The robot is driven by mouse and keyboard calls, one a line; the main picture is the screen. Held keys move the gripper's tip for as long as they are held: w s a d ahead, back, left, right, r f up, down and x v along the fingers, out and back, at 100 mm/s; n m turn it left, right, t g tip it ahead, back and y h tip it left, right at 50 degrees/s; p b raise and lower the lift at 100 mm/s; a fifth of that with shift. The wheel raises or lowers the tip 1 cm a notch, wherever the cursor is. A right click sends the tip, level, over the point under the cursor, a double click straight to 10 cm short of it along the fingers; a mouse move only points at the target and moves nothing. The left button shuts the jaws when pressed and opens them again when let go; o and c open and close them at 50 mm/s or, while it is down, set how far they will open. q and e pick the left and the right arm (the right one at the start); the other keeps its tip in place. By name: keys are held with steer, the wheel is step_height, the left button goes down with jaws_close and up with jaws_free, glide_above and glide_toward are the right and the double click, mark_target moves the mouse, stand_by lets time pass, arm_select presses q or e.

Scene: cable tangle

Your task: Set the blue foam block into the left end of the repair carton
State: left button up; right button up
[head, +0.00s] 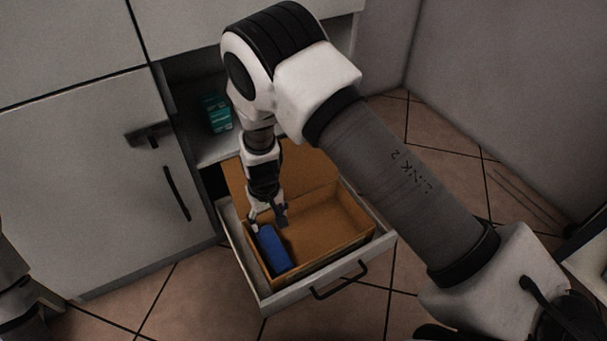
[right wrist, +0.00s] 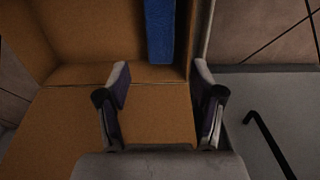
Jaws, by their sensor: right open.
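The blue foam block (head: 271,248) lies inside the open brown repair carton (head: 335,237), at its left end, along the end wall. It also shows in the right wrist view (right wrist: 160,30), beyond the fingertips and close to a carton wall. My right gripper (head: 268,216) points down over the left part of the carton, at the far end of the block. Its jaws are open, with nothing between the fingers in the right wrist view (right wrist: 163,80). The block's far end is partly hidden by the gripper in the head view. My left gripper is out of view.
The carton sits in a pulled-out drawer (head: 283,300) with a dark handle (head: 339,281). A raised carton flap (head: 235,178) stands at the back. Teal boxes (head: 217,114) sit on a cabinet shelf above. A closed cabinet door (head: 90,190) is at left. Tiled floor lies around.

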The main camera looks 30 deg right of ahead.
steer(key=shift+m+h, duration=0.3)
steer(key=shift+h, duration=0.1)
steer(key=s+d+f, duration=0.2)
steer(key=s+d, duration=0.1)
steer(key=s, duration=0.3)
steer(key=s+d+f, duration=0.3)
steer(key=s, duration=0.3)
steer(key=s+d+f, duration=0.3)
steer(key=s, duration=0.3)
steer(key=shift+s+d+f, duration=0.15)
steer(key=shift+s+f, duration=0.05)
steer(key=shift+f, duration=0.05)
steer(key=s+r, duration=0.1)
steer(key=s, duration=0.7)
steer(key=shift+s+d+y, duration=0.25)
steer(key=shift+s+y, duration=0.1)
steer(key=shift+y, duration=0.05)
